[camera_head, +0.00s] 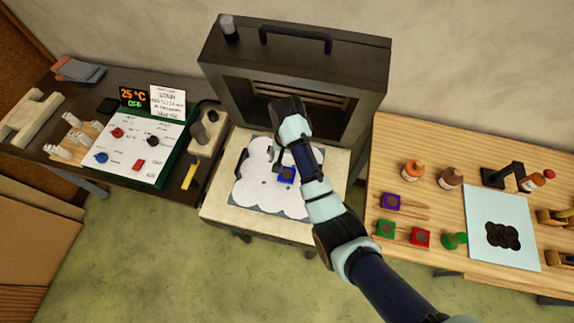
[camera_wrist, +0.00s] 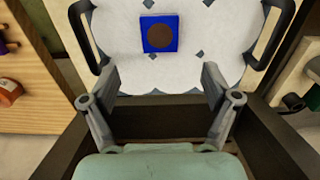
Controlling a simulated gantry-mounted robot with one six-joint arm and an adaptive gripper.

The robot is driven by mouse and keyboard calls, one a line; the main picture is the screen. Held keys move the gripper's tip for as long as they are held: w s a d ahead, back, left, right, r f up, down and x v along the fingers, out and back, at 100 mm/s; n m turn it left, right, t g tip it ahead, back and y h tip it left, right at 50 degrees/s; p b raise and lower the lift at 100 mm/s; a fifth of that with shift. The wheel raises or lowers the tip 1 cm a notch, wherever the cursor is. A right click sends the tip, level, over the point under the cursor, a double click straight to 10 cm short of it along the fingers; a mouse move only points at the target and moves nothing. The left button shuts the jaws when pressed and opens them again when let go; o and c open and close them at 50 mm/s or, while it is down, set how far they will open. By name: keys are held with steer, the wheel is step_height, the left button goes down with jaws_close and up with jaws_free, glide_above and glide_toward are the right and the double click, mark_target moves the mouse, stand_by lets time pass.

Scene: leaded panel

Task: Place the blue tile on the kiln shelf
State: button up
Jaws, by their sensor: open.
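The blue tile (camera_head: 286,174) is a small square with a dark round spot. It lies on the white, scalloped kiln shelf (camera_head: 262,187) in front of the open kiln. In the wrist view the blue tile (camera_wrist: 160,34) lies flat on the white surface (camera_wrist: 210,70), beyond my fingertips. My gripper (camera_wrist: 160,80) is open and empty, its two fingers spread apart, and the tile is not between them. In the head view my arm hangs over the shelf and partly covers it; the fingertips there are hard to make out.
The dark kiln (camera_head: 300,65) stands open behind the shelf. Black handles (camera_wrist: 272,35) flank the shelf. A control panel (camera_head: 140,145) is on the left table. The right wooden table (camera_head: 400,160) holds purple, green and red tiles, bottles and a light blue sheet (camera_head: 490,215).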

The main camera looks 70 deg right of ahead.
step_height(320, 180, up, 2)
steer(key=shift+a, duration=0.1)
stand_by(0.4)
steer(key=w+a+r+n+t+h, duration=0.1)
steer(key=w+a+r+n+t, duration=0.3)
steer(key=w+a, duration=0.45)
steer(key=w+a+r+n+t+h, duration=0.2)
steer(key=w+a+r+n, duration=0.3)
steer(key=a, duration=0.7)
steer(key=s+a+r+n+t+y, duration=0.1)
steer(key=a+r+n+t, duration=0.2)
steer(key=a+r, duration=0.3)
steer(key=s+a+r+n+t+y, duration=0.1)
steer(key=a+r+n, duration=0.4)
steer(key=a, duration=0.8)
steer(key=r+t+y, duration=0.1)
steer(key=t, duration=0.1)
steer(key=shift+a+t, duration=0.4)
steer(key=shift+f, duration=0.1)
